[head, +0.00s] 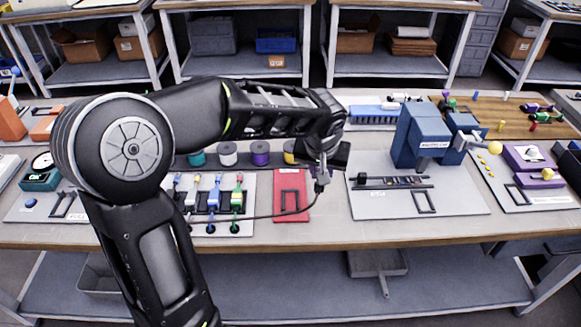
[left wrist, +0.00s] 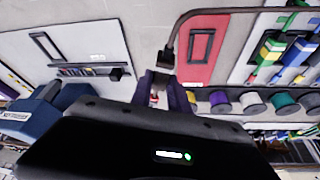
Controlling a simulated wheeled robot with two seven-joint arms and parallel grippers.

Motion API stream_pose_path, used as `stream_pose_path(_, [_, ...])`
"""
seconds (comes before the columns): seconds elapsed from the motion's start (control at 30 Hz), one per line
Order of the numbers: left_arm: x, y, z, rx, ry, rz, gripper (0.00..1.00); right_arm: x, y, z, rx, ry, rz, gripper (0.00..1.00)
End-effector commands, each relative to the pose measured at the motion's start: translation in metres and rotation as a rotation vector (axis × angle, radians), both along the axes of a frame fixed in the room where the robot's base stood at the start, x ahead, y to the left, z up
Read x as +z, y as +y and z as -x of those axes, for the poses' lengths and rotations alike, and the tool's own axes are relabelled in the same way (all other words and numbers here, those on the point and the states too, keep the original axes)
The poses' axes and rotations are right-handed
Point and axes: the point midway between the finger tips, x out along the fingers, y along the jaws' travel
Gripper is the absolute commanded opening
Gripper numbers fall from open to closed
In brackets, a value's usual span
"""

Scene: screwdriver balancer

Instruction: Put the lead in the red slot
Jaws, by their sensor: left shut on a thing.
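My left gripper (head: 322,178) is shut on the dark plug end of the lead and holds it above the bench, near the upper right corner of the red panel. In the left wrist view the plug (left wrist: 165,60) shows at the tips of my gripper fingers (left wrist: 163,88). The thin dark lead (head: 270,216) curves left from the gripper toward the board of coloured pieces. The red panel (head: 291,184) lies flat and bears a dark rectangular outline (head: 290,202); it also shows in the left wrist view (left wrist: 203,40). My right gripper is not in view.
A pale board with several coloured pieces (head: 213,197) is left of the red panel. Several spools (head: 228,154) stand behind. A grey mat (head: 455,203) with a blue machine (head: 420,137) is to the right. Bare bench shows between red panel and grey mat.

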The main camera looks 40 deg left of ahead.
Motion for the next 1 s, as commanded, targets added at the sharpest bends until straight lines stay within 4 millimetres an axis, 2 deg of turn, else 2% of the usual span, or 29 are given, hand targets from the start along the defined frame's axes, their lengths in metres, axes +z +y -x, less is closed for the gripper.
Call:
stream_pose_path(0.03, [-0.001,0.020,0.006,0.073,-0.003,-0.002,0.00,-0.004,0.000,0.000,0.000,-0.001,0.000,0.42])
stream_pose_path(0.1, [0.000,0.043,0.014,0.164,-0.006,0.001,0.00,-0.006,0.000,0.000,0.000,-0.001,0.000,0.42])
stream_pose_path(0.2, [0.001,0.064,0.023,0.250,-0.010,0.003,0.00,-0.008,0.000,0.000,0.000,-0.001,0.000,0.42])
stream_pose_path(0.27, [0.001,0.070,0.026,0.278,-0.009,0.004,0.00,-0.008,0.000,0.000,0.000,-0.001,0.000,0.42])
stream_pose_path(0.67, [0.000,0.072,0.027,0.286,-0.009,0.005,0.00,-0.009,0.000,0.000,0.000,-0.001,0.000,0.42])
stream_pose_path(0.87, [-0.013,0.072,0.027,0.286,-0.009,0.006,0.00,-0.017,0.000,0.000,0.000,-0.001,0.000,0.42])
stream_pose_path(1.0, [-0.029,0.072,0.027,0.286,-0.008,0.005,0.00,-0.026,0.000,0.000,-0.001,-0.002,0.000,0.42])
